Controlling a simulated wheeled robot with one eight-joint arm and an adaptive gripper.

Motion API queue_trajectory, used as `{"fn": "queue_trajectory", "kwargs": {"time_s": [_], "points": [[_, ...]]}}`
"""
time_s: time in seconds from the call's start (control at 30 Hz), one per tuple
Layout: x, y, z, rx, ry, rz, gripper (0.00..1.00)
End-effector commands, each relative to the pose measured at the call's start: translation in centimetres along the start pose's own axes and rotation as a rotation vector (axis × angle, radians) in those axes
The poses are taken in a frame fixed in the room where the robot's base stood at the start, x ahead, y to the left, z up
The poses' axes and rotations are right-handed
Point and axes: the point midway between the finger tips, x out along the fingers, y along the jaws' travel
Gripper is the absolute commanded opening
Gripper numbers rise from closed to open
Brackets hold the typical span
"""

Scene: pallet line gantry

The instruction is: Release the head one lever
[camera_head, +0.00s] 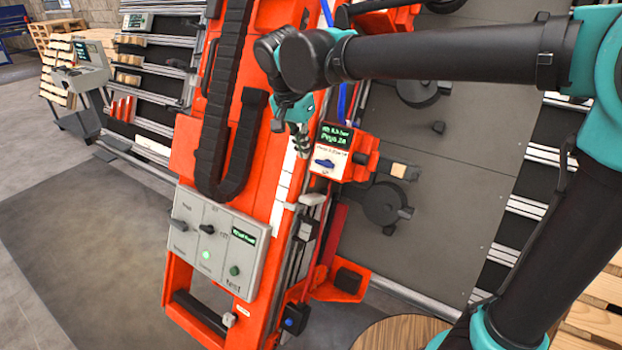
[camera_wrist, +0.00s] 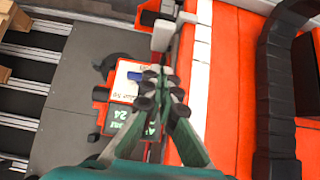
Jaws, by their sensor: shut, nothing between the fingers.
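An orange head unit (camera_head: 362,150) with a green-lettered display (camera_head: 334,136) stands at the centre of the head view. A small blue lever (camera_head: 324,163) sits on its white face plate. My gripper (camera_head: 302,148) is just left of the unit, fingers pointing down, shut and empty. In the wrist view the closed fingertips (camera_wrist: 163,95) cover part of the unit, and the blue lever (camera_wrist: 150,73) shows just past them. I cannot tell whether they touch. A pale grey handle (camera_head: 313,199) juts out below the unit; it also shows in the wrist view (camera_wrist: 163,34).
A grey control panel (camera_head: 215,243) with knobs, a green light and a small display is at lower left. A black cable chain (camera_head: 222,110) runs up the orange gantry. A dark grey board (camera_head: 450,170) with black round clamps lies to the right.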

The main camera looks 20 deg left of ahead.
Motion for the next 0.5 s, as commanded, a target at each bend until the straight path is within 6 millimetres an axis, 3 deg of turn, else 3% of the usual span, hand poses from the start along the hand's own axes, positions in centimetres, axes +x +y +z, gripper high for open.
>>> {"fn": "queue_trajectory", "kwargs": {"time_s": [0.5], "points": [[0.63, -0.08, 0.03, 0.001, 0.0, 0.0, 0.0]]}}
